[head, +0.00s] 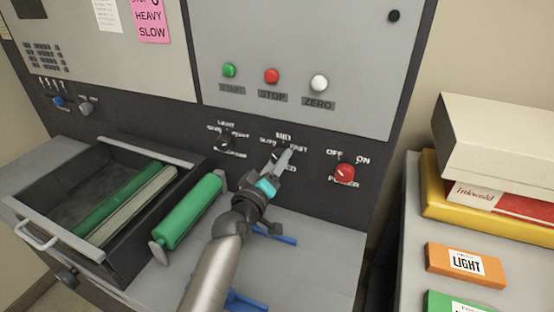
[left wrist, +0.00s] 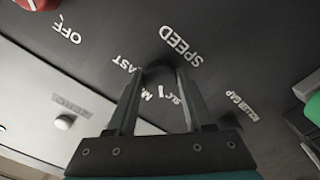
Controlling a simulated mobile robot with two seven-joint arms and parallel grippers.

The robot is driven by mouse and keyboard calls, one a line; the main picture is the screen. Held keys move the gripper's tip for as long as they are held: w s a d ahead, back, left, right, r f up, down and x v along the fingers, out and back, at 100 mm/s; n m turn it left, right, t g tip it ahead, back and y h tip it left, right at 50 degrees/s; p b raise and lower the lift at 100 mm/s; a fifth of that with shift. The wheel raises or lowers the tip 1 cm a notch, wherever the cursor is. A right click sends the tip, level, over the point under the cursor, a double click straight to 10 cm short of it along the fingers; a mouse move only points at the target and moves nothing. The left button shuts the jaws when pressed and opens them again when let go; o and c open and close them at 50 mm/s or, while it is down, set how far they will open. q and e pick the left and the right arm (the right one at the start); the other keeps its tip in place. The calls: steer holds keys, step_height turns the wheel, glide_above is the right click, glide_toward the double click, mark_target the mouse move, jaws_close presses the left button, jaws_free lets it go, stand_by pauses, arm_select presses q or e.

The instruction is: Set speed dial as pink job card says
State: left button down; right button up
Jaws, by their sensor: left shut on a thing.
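The pink job card (head: 150,22) is at the top left of the head view; its readable lines say HEAVY and SLOW, and its top is cut off. The speed dial (head: 275,155) is a dark knob on the front panel, with MID above, SLOW left and FAST right. My left gripper (head: 282,160) is at this dial, its fingers shut on it. In the left wrist view the dark dial (left wrist: 159,73) shows between the two fingertips, beside the word SPEED. The fingers hide much of the dial, and I cannot read its pointer. My right gripper is not in view.
Another dark knob (head: 224,143) is left of the speed dial, and the red power knob (head: 345,173) is right. Green, red and white buttons sit above. An open drawer (head: 50,235) and a green roller (head: 190,210) are at left. A side table (head: 408,250) with boxes stands right.

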arm_select(q)
steer(key=shift+n, duration=1.6)
steer(key=shift+c, duration=1.4)
jaws_free()
steer(key=p+v, duration=0.1)
steer(key=v, duration=1.4)
steer(key=shift+p, duration=0.3)
steer(key=shift+s, duration=0.1)
